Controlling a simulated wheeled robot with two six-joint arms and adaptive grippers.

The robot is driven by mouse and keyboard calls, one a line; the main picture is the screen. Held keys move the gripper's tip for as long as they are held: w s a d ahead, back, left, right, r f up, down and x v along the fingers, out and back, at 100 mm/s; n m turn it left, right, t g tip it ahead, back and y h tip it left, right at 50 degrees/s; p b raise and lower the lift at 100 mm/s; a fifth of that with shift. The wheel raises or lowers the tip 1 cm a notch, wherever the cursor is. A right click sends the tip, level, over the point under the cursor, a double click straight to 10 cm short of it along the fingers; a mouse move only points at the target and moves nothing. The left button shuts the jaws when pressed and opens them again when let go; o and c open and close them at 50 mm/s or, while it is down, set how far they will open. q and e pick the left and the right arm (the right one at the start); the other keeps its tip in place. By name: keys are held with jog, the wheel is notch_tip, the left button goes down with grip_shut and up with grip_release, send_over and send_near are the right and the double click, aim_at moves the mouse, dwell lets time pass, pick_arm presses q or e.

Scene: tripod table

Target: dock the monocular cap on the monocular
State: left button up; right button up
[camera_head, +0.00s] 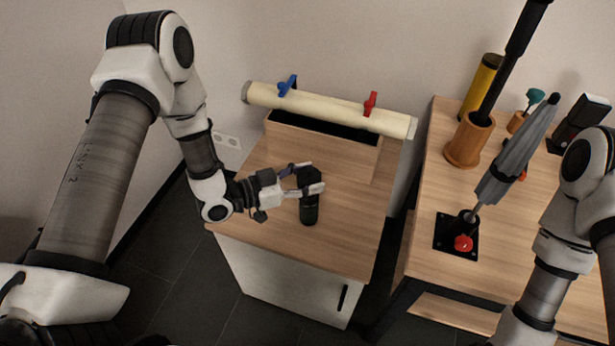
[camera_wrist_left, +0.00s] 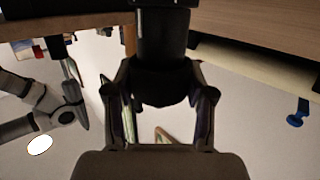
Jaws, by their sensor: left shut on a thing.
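The monocular (camera_head: 309,211) is a dark, upright cylinder on the wooden cabinet top. It also shows as a dark barrel at the top of the left wrist view (camera_wrist_left: 163,32). My left gripper (camera_head: 308,179) is shut on the black monocular cap (camera_head: 311,176), right at the monocular's upper end. In the left wrist view the cap (camera_wrist_left: 162,85) sits between both fingers, in line with the barrel. I cannot tell whether cap and monocular touch or a small gap is left. My right arm shows at the right, but its gripper is out of view.
A cream tube (camera_head: 330,110) with blue and red clamps lies along the cabinet's back, above a dark slot. A second table (camera_head: 425,200) at the right bears a folded grey umbrella (camera_head: 518,150), an orange cup (camera_head: 468,142) and a yellow cylinder (camera_head: 482,85). The cabinet top's front right is clear.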

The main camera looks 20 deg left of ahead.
pick_arm(q)
jog(key=shift+r+p, duration=0.5)
jog(key=shift+r, duration=0.3)
jog(key=o, duration=0.6)
jog(key=shift+c, duration=0.2)
